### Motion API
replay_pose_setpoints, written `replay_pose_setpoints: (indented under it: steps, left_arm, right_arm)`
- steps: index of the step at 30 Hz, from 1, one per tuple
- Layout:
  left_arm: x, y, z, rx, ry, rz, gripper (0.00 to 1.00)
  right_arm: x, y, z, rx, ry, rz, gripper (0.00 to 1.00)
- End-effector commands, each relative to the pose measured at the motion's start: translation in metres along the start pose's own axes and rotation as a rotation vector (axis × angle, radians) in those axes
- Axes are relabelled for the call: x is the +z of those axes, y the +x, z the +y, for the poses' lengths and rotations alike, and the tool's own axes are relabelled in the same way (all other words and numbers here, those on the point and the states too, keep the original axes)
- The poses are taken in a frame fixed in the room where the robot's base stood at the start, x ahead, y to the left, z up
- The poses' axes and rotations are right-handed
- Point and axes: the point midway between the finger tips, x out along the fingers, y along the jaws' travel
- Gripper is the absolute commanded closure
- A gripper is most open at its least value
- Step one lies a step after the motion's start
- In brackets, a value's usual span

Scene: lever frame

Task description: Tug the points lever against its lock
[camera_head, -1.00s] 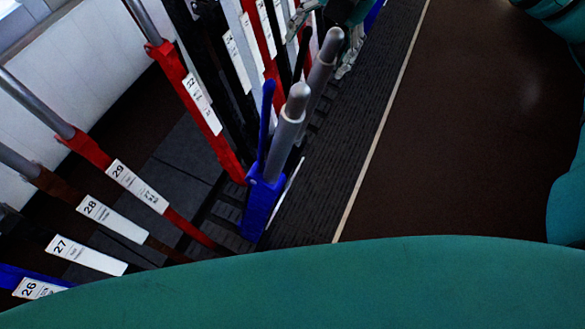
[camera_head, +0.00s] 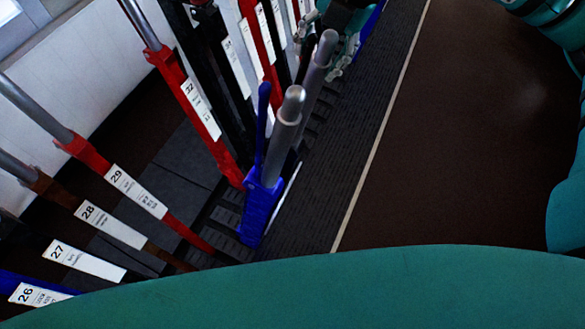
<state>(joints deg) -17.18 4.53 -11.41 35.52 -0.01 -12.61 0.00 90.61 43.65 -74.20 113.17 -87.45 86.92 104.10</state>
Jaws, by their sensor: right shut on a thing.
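My right gripper (camera_head: 330,42) is at the top middle, partly behind the grey handle of an upright lever. Its fingers are shut on a lever among the row, but the grip itself is mostly hidden, and I cannot tell which lever it is. A black lever (camera_head: 205,50) with a white plate stands left of it. A lever with a grey handle (camera_head: 318,68) and a dark catch stands in front of the gripper. My left gripper is not in view.
A blue lever (camera_head: 262,205) with a grey handle leans out nearest the middle. Red lever 29 (camera_head: 90,155), brown 28 (camera_head: 50,187) and levers 27 and 26 lean left. Dark ribbed tread (camera_head: 345,150) runs beside the frame. The brown floor (camera_head: 460,130) on the right is clear.

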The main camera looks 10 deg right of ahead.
Motion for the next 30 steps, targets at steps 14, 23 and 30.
replay_pose_setpoints:
  steps: [14, 23, 30]
  left_arm:
    - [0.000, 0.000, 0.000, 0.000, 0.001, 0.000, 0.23]
    - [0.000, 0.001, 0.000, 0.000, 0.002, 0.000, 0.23]
    - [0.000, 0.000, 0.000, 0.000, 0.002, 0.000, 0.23]
  right_arm:
    - [0.001, -0.004, 0.008, 0.023, -0.004, -0.007, 1.00]
    - [0.002, -0.004, 0.016, 0.027, -0.004, -0.009, 1.00]
    - [0.002, -0.005, 0.016, 0.027, -0.003, -0.011, 1.00]
